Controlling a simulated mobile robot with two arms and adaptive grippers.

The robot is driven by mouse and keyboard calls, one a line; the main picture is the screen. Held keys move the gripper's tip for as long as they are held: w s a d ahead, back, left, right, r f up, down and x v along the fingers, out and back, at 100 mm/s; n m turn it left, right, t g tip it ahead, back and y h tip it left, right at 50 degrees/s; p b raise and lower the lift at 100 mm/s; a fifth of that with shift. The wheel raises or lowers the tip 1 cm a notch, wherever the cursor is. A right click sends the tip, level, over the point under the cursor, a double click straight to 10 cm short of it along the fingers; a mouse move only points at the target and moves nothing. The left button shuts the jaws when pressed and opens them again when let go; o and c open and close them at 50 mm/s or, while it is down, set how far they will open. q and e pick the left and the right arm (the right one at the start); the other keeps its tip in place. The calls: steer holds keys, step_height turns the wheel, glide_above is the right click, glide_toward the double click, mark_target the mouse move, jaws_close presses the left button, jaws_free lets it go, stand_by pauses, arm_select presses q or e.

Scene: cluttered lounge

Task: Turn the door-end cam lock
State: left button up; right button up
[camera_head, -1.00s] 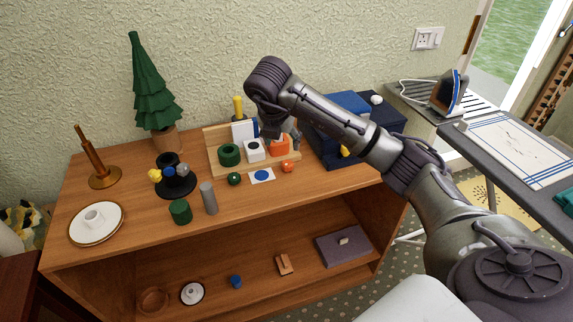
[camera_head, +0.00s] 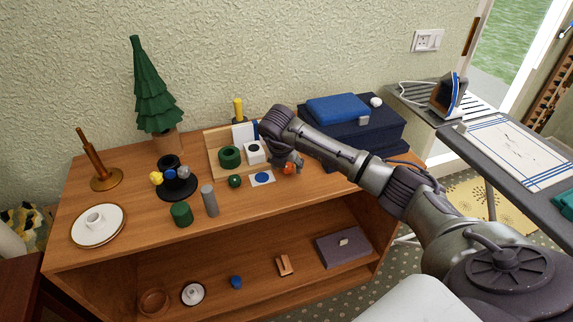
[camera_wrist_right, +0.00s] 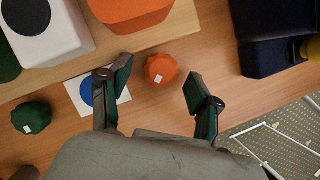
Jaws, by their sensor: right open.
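No part is plainly recognizable as a cam lock. A dark blue box (camera_head: 385,133) stands at the door end of the wooden cabinet; a yellow part (camera_wrist_right: 312,48) shows on it in the right wrist view. My right gripper (camera_head: 288,165) is open and low over the cabinet top, left of that box. In the right wrist view its fingers (camera_wrist_right: 157,90) stand either side of a small orange lobed knob (camera_wrist_right: 161,69) with a white mark, apart from it. An orange block (camera_wrist_right: 130,8) lies just beyond. My left gripper is not in view.
A wooden stand (camera_head: 217,141) holds a green ring (camera_head: 230,155) and a white block (camera_wrist_right: 40,30). A small green knob (camera_head: 235,181) and a blue-dotted card (camera_head: 262,178) lie in front. A grey cylinder (camera_head: 209,200) stands farther left. A blue case (camera_head: 338,108) tops the box.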

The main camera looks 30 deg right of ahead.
steer(key=c, duration=1.1)
steer(key=shift+c, duration=0.2)
steer(key=n+b, duration=0.1)
steer(key=n+y+b, duration=0.1)
steer(key=n, duration=0.1)
steer(key=n+t+b, duration=0.1)
steer(key=n, duration=0.1)
steer(key=shift+s+d+f, duration=0.1)
steer(key=shift+s+d, duration=0.05)
steer(key=shift+d, duration=0.15)
steer(key=shift+d+n+t+y+b, duration=0.15)
steer(key=shift+n+y+b, duration=0.35)
steer(key=shift+n, duration=0.55)
steer(key=shift+n+t+y+b, duration=0.15)
steer(key=shift+n+y+b, duration=0.35)
steer(key=shift+n, duration=0.55)
steer(key=o, duration=1.1)
steer(key=shift+o, duration=0.2)
